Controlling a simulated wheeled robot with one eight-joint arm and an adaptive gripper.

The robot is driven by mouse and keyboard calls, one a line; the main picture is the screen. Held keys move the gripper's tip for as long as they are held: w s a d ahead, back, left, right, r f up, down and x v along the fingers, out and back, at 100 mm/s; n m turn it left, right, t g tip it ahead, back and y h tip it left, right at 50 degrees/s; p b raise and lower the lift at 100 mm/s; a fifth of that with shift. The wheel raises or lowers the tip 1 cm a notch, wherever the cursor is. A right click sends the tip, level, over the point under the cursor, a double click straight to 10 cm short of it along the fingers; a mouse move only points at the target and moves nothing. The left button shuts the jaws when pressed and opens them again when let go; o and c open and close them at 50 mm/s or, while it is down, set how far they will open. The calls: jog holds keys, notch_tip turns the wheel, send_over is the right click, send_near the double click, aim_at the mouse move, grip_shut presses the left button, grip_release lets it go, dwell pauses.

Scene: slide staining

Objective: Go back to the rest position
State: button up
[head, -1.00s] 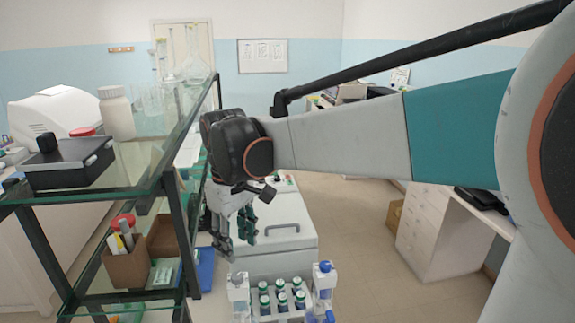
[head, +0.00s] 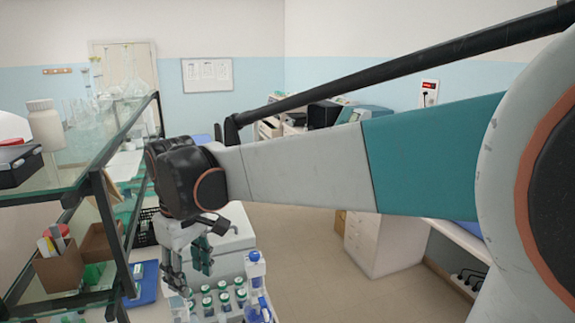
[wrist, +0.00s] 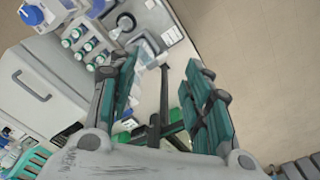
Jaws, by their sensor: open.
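My gripper (head: 188,272) hangs at the end of my outstretched arm, left of centre in the head view, pointing down. In the wrist view my gripper (wrist: 165,95) shows its two teal-padded fingers spread apart with nothing between them. It is beside the glass shelf rack (head: 104,190) and above the bench area with several green-capped vials (head: 224,297). The vials (wrist: 84,40) also show at the upper left of the wrist view, apart from the fingers.
A blue-capped bottle (head: 254,272) stands by the vials. A white box with a handle (head: 228,238) is behind the gripper. A brown holder (head: 60,270) and a white bottle (head: 45,126) sit on the rack. A white drawer cabinet (head: 375,245) is at right, with open floor between.

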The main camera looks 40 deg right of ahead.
jog(key=s+f+m+t+b, duration=0.2)
jog(key=s+f+b, duration=0.4)
jog(key=f+b, duration=0.4)
jog(key=s+f+m+t+b, duration=0.1)
jog(key=s+f+t+b, duration=0.3)
jog(key=f+b, duration=0.6)
notch_tip(320, 180, down, 5)
jog(key=s, duration=0.2)
jog(key=shift+s+m+t+b, duration=0.3)
jog(key=shift+m+b, duration=0.1)
